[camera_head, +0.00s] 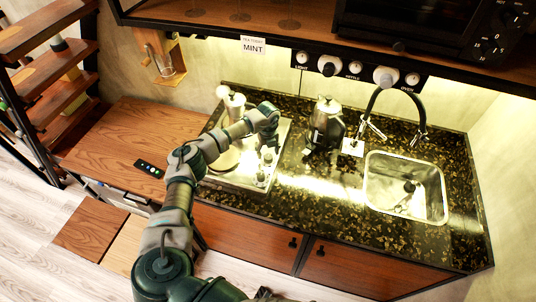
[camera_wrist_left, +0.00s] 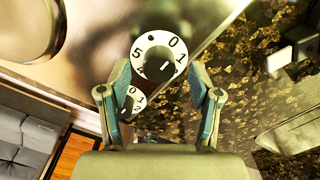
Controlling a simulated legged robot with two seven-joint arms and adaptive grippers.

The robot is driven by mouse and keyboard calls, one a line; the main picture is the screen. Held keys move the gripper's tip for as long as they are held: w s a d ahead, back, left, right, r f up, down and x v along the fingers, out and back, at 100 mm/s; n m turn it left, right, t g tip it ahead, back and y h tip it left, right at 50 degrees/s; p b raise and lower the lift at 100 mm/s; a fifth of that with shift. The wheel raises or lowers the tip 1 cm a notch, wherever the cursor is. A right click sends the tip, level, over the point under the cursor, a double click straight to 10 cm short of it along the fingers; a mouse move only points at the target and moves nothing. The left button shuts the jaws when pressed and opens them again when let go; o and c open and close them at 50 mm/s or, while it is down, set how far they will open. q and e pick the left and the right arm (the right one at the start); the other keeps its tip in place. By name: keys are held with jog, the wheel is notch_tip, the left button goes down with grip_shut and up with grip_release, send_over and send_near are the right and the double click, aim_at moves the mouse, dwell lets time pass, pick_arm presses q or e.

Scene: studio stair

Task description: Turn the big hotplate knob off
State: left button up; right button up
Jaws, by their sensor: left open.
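The steel hotplate (camera_head: 231,177) lies on the dark stone counter, with its knobs (camera_head: 261,177) along its right side. In the left wrist view a larger-looking dial (camera_wrist_left: 150,42) with a black knob (camera_wrist_left: 160,64) and white numbered ring sits just ahead of my fingertips. A smaller-looking dial (camera_wrist_left: 127,105) shows beside the left finger, partly hidden by it. My left gripper (camera_wrist_left: 160,80) is open, its two fingers spread on either side below the larger dial, with nothing between them. In the head view my left gripper (camera_head: 268,137) hangs over the hotplate's back right part. My right gripper is not in view.
A kettle (camera_head: 325,122) stands just right of the hotplate. A sink (camera_head: 405,187) with a black tap (camera_head: 421,120) is further right. A pale canister (camera_head: 234,103) stands behind my left arm. A wooden table (camera_head: 120,140) with a black remote (camera_head: 149,168) is at left.

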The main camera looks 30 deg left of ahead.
aim_at(268, 155)
pick_arm(q)
notch_tip(268, 155, up, 10)
jog(key=shift+f, duration=0.2)
jog(key=shift+w, duration=0.1)
dwell(0.3)
